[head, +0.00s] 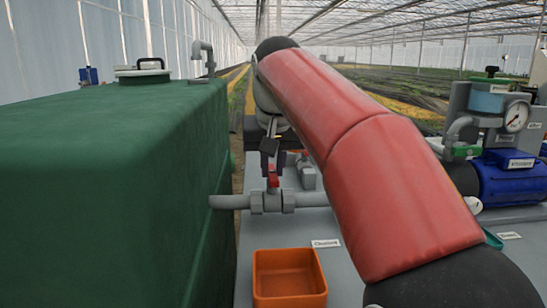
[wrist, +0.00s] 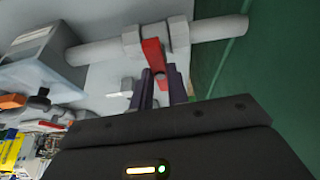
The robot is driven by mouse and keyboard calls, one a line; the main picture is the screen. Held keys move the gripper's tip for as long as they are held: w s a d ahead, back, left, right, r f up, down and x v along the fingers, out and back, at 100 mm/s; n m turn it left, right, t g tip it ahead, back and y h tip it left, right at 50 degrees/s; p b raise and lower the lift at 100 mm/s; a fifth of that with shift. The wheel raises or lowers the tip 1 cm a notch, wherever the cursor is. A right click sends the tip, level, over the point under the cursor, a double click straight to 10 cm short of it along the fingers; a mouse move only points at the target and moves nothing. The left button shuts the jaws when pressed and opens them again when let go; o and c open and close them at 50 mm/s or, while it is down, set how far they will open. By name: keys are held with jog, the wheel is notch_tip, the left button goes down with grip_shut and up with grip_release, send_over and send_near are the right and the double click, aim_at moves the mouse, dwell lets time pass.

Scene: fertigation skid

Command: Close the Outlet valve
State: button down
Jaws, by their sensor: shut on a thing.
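A valve with a red lever handle (head: 273,180) sits on a grey pipe (head: 232,201) that comes out of the side of the green tank (head: 110,190). I can read no Outlet label on it. In the wrist view the red handle (wrist: 152,50) lies across the line of the pipe (wrist: 218,29). My gripper (head: 271,157) is at the free end of the handle. In the wrist view my gripper (wrist: 158,85) has its two dark fingers closed around the handle's end. My red arm hides part of the skid behind the valve.
An orange tray (head: 289,279) and a small label (head: 326,243) are on the grey deck in front of the valve. A blue pump (head: 513,180) and a pressure gauge (head: 516,117) stand at the right. The green tank wall is close to the valve's left.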

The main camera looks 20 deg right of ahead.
aim_at(272, 179)
jog(key=shift+m, duration=0.5)
jog(key=c, duration=1.4)
grip_release()
jog(key=shift+o, duration=0.2)
jog(key=shift+a+r, duration=0.1)
jog(key=p+v, duration=0.2)
jog(key=v, duration=0.4)
jog(key=shift+a+r, duration=0.1)
jog(key=shift+s+r, duration=0.3)
jog(key=shift+r, duration=0.3)
jog(key=shift+s, duration=0.1)
